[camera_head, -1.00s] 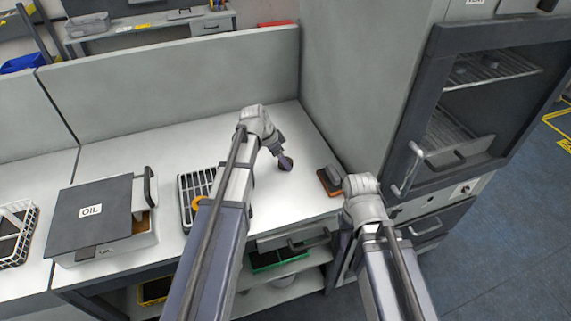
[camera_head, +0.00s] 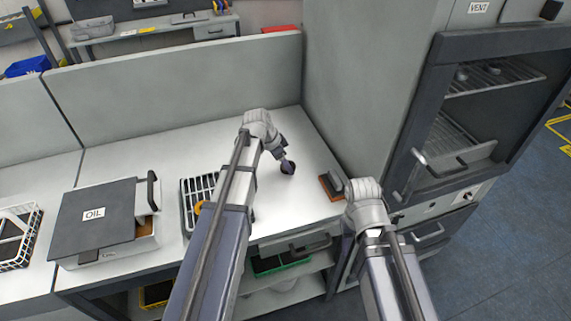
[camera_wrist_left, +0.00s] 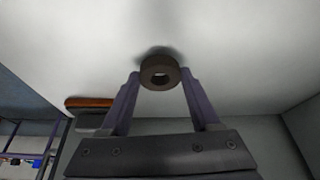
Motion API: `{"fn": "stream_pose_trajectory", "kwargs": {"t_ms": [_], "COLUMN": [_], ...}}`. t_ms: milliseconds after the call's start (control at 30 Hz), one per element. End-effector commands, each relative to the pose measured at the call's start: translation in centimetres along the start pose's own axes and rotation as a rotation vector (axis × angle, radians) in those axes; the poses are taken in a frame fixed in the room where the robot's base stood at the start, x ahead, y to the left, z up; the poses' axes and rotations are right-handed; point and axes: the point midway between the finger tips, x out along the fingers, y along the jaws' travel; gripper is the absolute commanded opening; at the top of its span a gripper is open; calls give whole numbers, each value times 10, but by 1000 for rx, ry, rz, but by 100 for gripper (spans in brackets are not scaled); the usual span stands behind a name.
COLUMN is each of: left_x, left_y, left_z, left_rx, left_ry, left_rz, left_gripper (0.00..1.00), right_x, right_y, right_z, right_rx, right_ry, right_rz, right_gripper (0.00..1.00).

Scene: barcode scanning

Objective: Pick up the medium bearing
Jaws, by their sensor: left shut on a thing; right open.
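A dark ring-shaped bearing (camera_wrist_left: 160,72) shows between the two fingers of my left gripper (camera_wrist_left: 161,77) in the left wrist view. The left gripper is shut on it, close to the white worktop. In the head view the bearing (camera_head: 288,167) is a small dark shape at the tip of the left gripper (camera_head: 286,162), over the right part of the worktop. My right arm comes in at the lower right of the head view. Its gripper's fingers are hidden behind the wrist.
A brown and grey block-like tool (camera_head: 331,186) lies near the worktop's right edge. A slotted grey tray (camera_head: 187,205) stands left of my left arm. The OIL box (camera_head: 100,215) and a white basket (camera_head: 22,235) stand farther left. A tall cabinet (camera_head: 375,85) bounds the right.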

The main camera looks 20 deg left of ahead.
Motion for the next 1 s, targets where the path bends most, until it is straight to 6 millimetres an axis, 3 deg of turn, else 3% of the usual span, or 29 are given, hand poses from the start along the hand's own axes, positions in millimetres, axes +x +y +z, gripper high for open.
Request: {"fn": "stream_pose_trajectory", "kwargs": {"t_ms": [600,1000], "left_x": [-81,-86], "left_y": [0,0], "left_z": [-34,-36], "left_rx": [0,0], "left_ry": [0,0], "left_rz": [0,0], "left_gripper": [0,0], "right_x": [-87,-93], "right_y": [8,9], "right_z": [5,5], "right_rx": [-1,-1], "right_ry": [0,0], "right_rz": [0,0], "right_gripper": [50,50]}}
